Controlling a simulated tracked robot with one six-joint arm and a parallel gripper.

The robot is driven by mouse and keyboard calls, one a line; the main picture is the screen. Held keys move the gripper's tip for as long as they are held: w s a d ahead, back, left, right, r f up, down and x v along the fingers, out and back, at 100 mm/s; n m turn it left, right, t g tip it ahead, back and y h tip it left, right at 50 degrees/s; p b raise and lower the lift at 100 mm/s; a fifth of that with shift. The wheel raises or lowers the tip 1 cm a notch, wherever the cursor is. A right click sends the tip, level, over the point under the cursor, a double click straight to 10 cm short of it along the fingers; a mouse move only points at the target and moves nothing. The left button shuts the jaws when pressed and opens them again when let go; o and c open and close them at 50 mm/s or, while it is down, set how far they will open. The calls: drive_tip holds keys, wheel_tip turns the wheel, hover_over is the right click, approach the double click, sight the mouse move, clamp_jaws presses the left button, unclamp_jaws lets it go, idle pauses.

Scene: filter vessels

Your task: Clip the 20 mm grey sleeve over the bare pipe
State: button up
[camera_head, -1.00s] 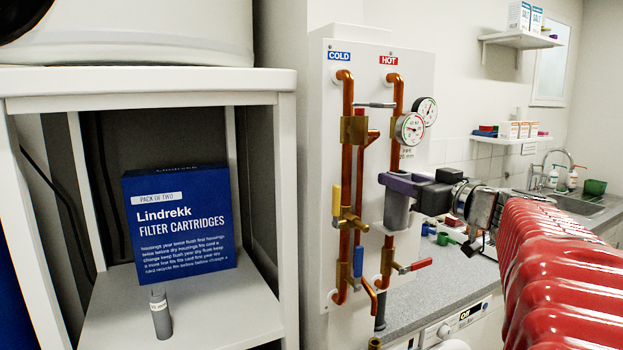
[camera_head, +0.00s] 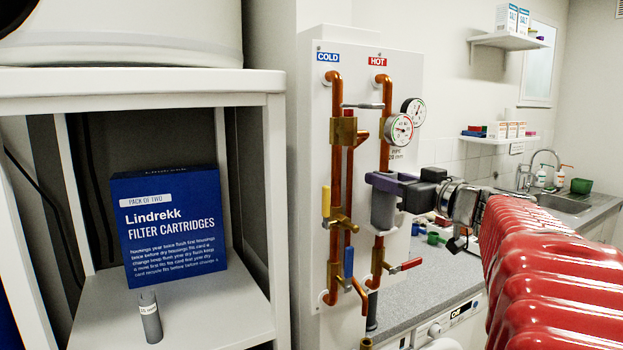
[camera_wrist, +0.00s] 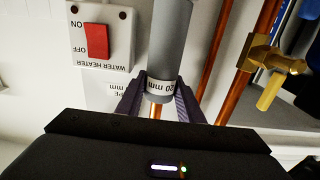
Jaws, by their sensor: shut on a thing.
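My gripper (camera_head: 386,183) is shut on a grey sleeve (camera_head: 383,212), at the right-hand copper pipe (camera_head: 385,140) under the HOT label. The sleeve is upright and lined up with the pipe in the head view, with copper showing above and below it. In the wrist view the purple fingers of my gripper (camera_wrist: 158,92) grip the sleeve (camera_wrist: 170,45) at its end marked 20 mm, and a short bit of copper shows just past that end. I cannot tell whether the sleeve is around the pipe or only in front of it.
A second grey sleeve (camera_head: 150,316) stands on the left shelf before a blue Lindrekk box (camera_head: 170,226). Gauges (camera_head: 399,129), a brass valve with yellow handle (camera_head: 326,202) and a red-handled valve (camera_head: 405,265) are close by. A red heater switch (camera_wrist: 95,41) shows in the wrist view.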

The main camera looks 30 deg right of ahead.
drive_tip(key=shift+w, duration=0.5)
idle(1.0)
drive_tip(key=shift+f, duration=0.3)
idle(0.6)
drive_tip(key=o, duration=1.1)
drive_tip(key=shift+a+r, duration=0.1)
drive_tip(key=s, duration=1.4)
drive_tip(key=shift+d, duration=0.25)
drive_tip(key=shift+w, duration=0.15)
